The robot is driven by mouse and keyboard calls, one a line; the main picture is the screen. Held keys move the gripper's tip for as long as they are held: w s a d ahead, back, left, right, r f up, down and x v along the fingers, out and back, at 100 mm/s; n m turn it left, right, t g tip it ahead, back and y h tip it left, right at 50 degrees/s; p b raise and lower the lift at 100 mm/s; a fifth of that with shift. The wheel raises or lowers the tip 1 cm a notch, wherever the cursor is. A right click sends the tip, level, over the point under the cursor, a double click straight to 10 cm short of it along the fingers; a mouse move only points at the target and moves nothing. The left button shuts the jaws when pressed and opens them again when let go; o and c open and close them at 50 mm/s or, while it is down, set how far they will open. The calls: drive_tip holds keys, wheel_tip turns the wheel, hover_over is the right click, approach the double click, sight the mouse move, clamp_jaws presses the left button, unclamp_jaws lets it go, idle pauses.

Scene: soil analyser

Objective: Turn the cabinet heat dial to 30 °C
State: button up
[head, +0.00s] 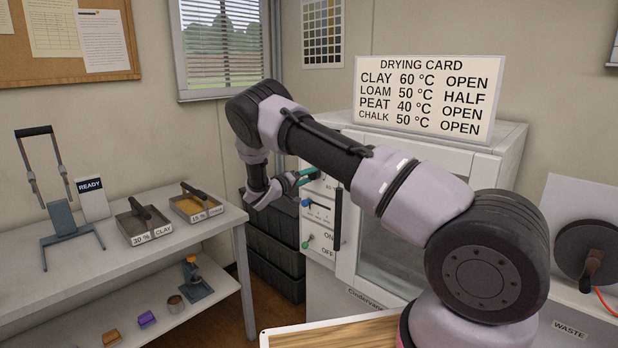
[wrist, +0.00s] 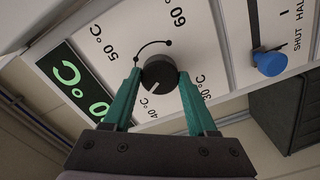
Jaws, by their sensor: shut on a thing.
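The black heat dial (wrist: 159,73) is on the white cabinet panel in the wrist view, with 60, 50, 40 and 30 °C marks around it. Its white pointer line points down and left, towards the 40 °C mark. My gripper (wrist: 160,77) is shut on the dial, one teal finger on each side. In the head view my gripper (head: 308,174) is at the upper part of the cabinet's (head: 342,270) control panel, and the dial is hidden there. A green-lit display (wrist: 72,85) is partly in the wrist view; its full reading is cut off.
A blue knob (wrist: 269,63) sits beside the dial on the panel. A green control (head: 306,245) by ON and OFF and a black door handle (head: 338,218) are lower. The drying card (head: 428,100) stands on the cabinet. A bench (head: 75,262) is at left.

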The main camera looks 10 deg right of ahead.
drive_tip(key=shift+a+n, duration=0.1)
drive_tip(key=shift+n, duration=10.5)
drive_tip(key=o, duration=1.4)
drive_tip(key=shift+c, duration=0.2)
drive_tip(key=shift+r, duration=0.1)
drive_tip(key=v, duration=1)
drive_tip(key=shift+s+a, duration=0.2)
drive_tip(key=shift+a, duration=0.1)
